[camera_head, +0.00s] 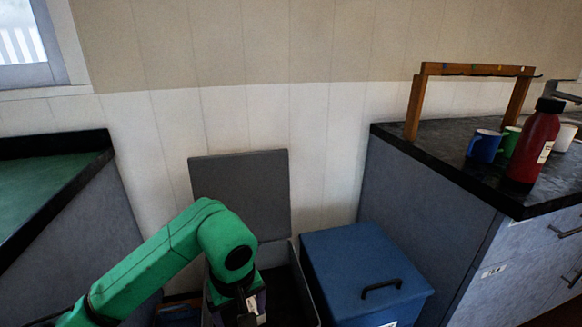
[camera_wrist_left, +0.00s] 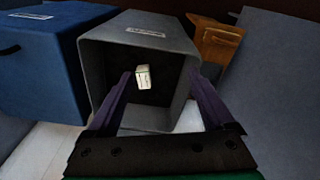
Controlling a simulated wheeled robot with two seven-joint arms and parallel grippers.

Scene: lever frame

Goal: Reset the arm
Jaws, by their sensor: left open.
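My left arm is green and comes in from the left in the head view. Its gripper (camera_head: 250,306) points down into an open grey box (camera_head: 304,283) whose lid (camera_head: 240,190) stands up against the wall. In the left wrist view, the two purple fingers of the left gripper (camera_wrist_left: 160,78) are spread apart, with nothing held between them. Past them is the inside of the grey box (camera_wrist_left: 183,65), with a small white item (camera_wrist_left: 143,77) in it. I cannot tell whether the fingers touch the box. My right gripper is not in view.
A closed blue box (camera_head: 350,250) with a dark handle stands right of the grey box. The counter (camera_head: 450,150) at right holds a wooden frame (camera_head: 475,70), a red bottle (camera_head: 534,145) and mugs (camera_head: 484,147). A green-topped counter (camera_head: 40,185) is at left.

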